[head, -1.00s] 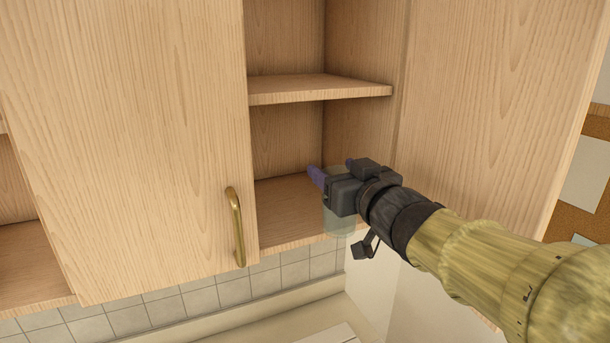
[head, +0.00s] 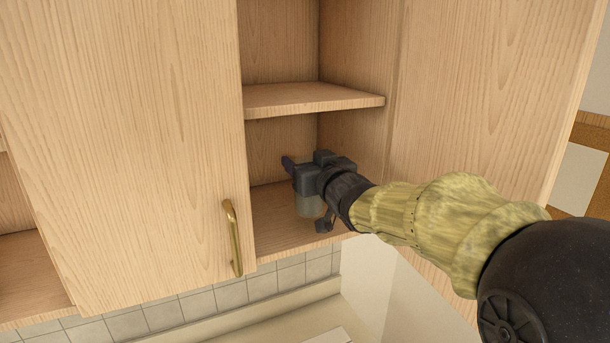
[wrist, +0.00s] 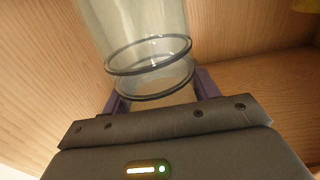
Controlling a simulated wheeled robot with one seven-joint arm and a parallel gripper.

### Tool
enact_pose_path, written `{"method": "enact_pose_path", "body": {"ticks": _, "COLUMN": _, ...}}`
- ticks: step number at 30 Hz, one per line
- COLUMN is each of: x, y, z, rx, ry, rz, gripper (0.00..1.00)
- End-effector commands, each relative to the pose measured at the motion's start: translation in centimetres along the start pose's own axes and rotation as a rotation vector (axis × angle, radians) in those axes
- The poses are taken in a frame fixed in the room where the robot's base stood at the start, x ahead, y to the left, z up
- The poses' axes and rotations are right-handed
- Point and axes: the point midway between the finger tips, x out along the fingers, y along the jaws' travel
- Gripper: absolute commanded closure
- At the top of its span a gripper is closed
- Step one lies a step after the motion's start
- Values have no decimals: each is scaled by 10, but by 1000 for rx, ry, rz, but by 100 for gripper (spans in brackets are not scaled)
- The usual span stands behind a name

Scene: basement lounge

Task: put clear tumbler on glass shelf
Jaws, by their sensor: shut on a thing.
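The clear tumbler (head: 309,204) is in my gripper (head: 288,168), inside the open cabinet just above its bottom shelf (head: 275,228). In the wrist view the tumbler (wrist: 140,35) is see-through with two dark rings, and the purple fingers of my gripper (wrist: 160,92) are at its two sides. My gripper is shut on it. The gripper body hides the tumbler's upper part in the head view. I cannot tell whether its base touches the shelf.
A middle shelf (head: 310,96) is close above my gripper. A wooden door with a brass handle (head: 233,238) borders the opening on the left, and a wood panel (head: 480,110) on the right. The bottom shelf is bare around the tumbler.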

Motion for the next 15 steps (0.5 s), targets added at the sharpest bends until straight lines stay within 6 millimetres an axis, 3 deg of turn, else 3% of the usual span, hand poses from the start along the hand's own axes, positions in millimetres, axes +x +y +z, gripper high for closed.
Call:
{"method": "enact_pose_path", "body": {"ticks": 1, "x": 6, "y": -1, "z": -1, "rx": 1, "ry": -1, "rz": -3, "gripper": 87}}
{"method": "enact_pose_path", "body": {"ticks": 9, "x": 4, "y": -2, "z": 33, "rx": 0, "ry": -2, "rz": -3, "gripper": 87}}
{"method": "enact_pose_path", "body": {"ticks": 15, "x": 4, "y": 0, "z": 34, "rx": -1, "ry": 2, "rz": -1, "gripper": 87}}
